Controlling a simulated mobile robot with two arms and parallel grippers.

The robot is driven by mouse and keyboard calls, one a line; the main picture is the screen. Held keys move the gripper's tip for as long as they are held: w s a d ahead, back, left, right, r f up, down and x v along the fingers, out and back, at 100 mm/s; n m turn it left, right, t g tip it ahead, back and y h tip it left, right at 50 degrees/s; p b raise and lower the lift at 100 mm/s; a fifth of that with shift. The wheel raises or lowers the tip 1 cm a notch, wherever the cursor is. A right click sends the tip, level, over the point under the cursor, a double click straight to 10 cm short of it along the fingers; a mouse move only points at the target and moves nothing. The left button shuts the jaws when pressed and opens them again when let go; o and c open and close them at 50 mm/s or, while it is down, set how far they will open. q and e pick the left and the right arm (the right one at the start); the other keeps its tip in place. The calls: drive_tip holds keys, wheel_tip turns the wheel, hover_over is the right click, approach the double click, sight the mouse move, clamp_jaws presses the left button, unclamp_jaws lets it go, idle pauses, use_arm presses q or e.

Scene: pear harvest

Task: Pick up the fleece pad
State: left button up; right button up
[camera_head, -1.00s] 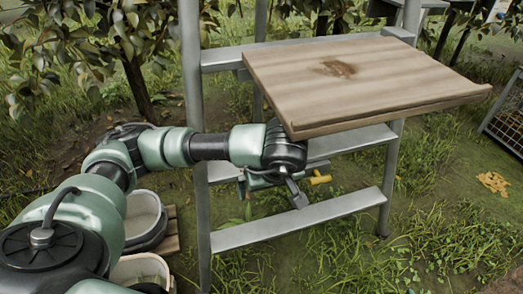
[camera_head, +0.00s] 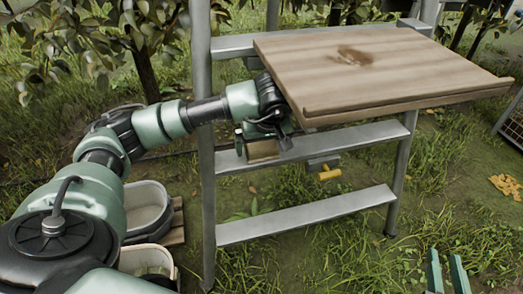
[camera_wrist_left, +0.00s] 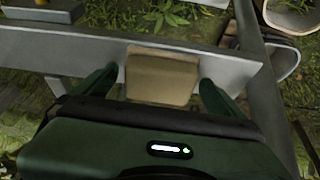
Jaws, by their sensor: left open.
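A tan, rounded block (camera_head: 262,150), which I take to be the fleece pad, sits at the left part of the upper ladder step (camera_head: 345,139). It also shows in the left wrist view (camera_wrist_left: 162,78), against the grey step. My left gripper (camera_head: 261,141) is open, with one finger on each side of the pad. In the left wrist view the fingers (camera_wrist_left: 158,82) stand apart from it, with small gaps on both sides. My right gripper (camera_head: 447,272) shows only its two green fingers at the bottom right, apart and empty.
A wooden board (camera_head: 390,72) lies on the ladder above my left gripper. A ladder upright (camera_head: 206,170) stands just left of the pad. A yellow-handled tool (camera_head: 328,174) hangs below the step. Grey and white buckets (camera_head: 147,212) stand at the lower left.

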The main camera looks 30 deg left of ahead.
use_arm(q)
drive_tip(key=shift+f, duration=0.2)
drive_tip(key=c, duration=1.3)
use_arm(e)
drive_tip(key=shift+w+r, duration=0.1)
drive_tip(key=shift+r, duration=0.35)
